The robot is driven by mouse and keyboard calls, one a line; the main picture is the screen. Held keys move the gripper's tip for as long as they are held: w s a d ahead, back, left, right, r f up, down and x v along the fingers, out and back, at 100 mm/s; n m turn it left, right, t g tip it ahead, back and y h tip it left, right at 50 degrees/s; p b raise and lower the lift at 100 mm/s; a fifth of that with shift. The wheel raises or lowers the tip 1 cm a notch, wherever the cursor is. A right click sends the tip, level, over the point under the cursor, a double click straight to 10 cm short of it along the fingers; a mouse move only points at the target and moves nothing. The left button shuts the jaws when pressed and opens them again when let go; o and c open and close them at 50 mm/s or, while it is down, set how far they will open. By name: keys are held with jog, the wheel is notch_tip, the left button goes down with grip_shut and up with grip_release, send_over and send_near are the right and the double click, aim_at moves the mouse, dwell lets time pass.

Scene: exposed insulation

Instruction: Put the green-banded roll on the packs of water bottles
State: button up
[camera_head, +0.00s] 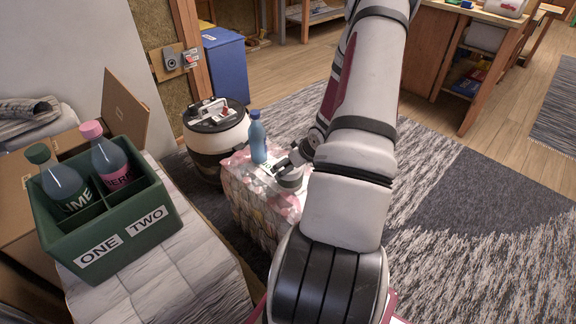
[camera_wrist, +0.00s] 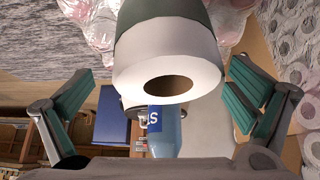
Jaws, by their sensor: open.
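The green-banded roll (camera_wrist: 165,58), white with a dark green band, is between the fingers of my gripper (camera_wrist: 162,92) in the wrist view, with gaps on both sides. Its open core faces the camera. In the head view the roll (camera_head: 291,181) is small and partly hidden by my open gripper (camera_head: 284,168). It is at the top of a pink-and-clear wrapped stack (camera_head: 262,215); I cannot tell for sure whether this is the packs of water bottles. A blue bottle (camera_head: 257,140) stands on the same stack, and also shows in the wrist view (camera_wrist: 166,135).
A green crate (camera_head: 118,237) with two bottles sits on pale wrapped packs (camera_head: 205,275) at the left. A white-and-black drum (camera_head: 218,140) and a blue bin (camera_head: 228,72) are behind the stack. Carpeted floor (camera_head: 450,240) is open at the right.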

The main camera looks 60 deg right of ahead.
jog(key=p+v, duration=0.1)
jog(key=v, duration=0.2)
jog(key=p+v, duration=0.1)
jog(key=v, duration=0.4)
jog(key=shift+w+a+r+p, duration=0.1)
jog(key=shift+w+r+p, duration=0.05)
jog(key=shift+r+p, duration=0.3)
jog(key=w+a+r+n+g+h, duration=0.1)
jog(key=a+r+g, duration=0.1)
jog(key=a+r, duration=0.7)
jog(key=w+a+r+g+h, duration=0.1)
jog(key=a+r+g, duration=0.35)
jog(key=r, duration=0.85)
jog(key=s+a+r+n+y, duration=0.1)
jog(key=s+a+r, duration=0.3)
jog(key=s+a, duration=0.4)
jog(key=s+a+r+n+y, duration=0.1)
jog(key=s+a+r+y, duration=0.2)
jog(key=s+a, duration=0.6)
jog(key=a+r, duration=0.2)
jog(key=a, duration=0.6)
jog(key=shift+s+t, duration=0.35)
